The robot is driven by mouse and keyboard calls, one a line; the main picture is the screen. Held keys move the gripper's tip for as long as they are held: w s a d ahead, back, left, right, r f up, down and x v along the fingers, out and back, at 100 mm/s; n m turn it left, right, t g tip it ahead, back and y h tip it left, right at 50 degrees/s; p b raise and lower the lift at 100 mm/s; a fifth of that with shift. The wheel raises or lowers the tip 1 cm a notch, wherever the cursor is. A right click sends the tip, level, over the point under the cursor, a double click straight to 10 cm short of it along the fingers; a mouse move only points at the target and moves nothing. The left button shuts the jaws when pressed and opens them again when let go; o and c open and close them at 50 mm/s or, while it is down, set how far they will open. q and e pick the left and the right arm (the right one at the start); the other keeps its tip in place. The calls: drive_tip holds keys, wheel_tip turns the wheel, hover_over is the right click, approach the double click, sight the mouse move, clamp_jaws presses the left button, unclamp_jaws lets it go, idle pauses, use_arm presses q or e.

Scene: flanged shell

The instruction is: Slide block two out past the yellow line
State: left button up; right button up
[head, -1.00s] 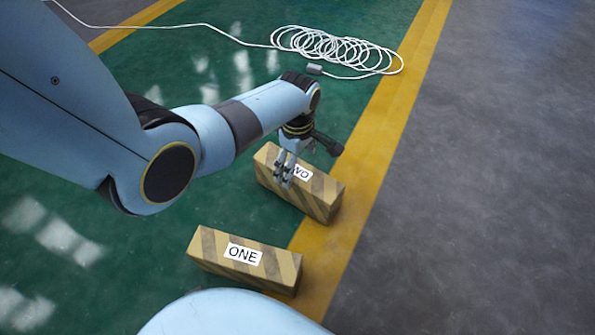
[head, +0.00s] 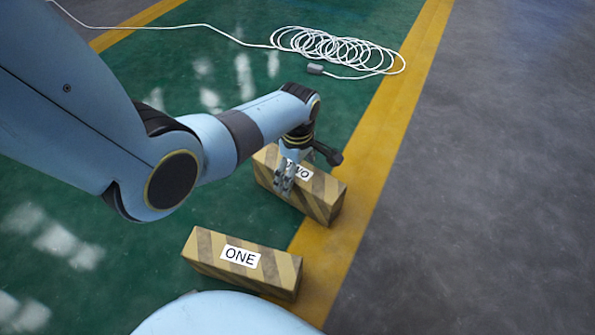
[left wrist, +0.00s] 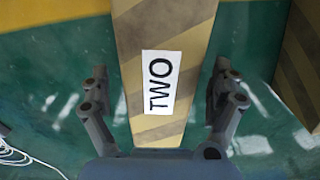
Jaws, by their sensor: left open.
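Block two (head: 318,196) is a tan and brown striped box with a white TWO label. It lies on the green floor with its right end over the yellow line (head: 362,175). In the left wrist view, block two (left wrist: 165,40) runs up the middle, between the two fingers. My left gripper (head: 284,188) is open at block two in the head view; in the left wrist view its fingers (left wrist: 158,95) stand on either side, with gaps. The gripper hides part of the block's top. My right gripper is not in view.
Block one (head: 215,262), striped and labelled ONE, lies nearer, its right end at the yellow line. A coiled white cable (head: 335,48) lies on the green floor at the back. The grey floor (head: 480,200) right of the line is clear.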

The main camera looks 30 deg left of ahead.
use_arm(q)
drive_tip(key=c, duration=1.7)
drive_tip(key=shift+c, duration=0.4)
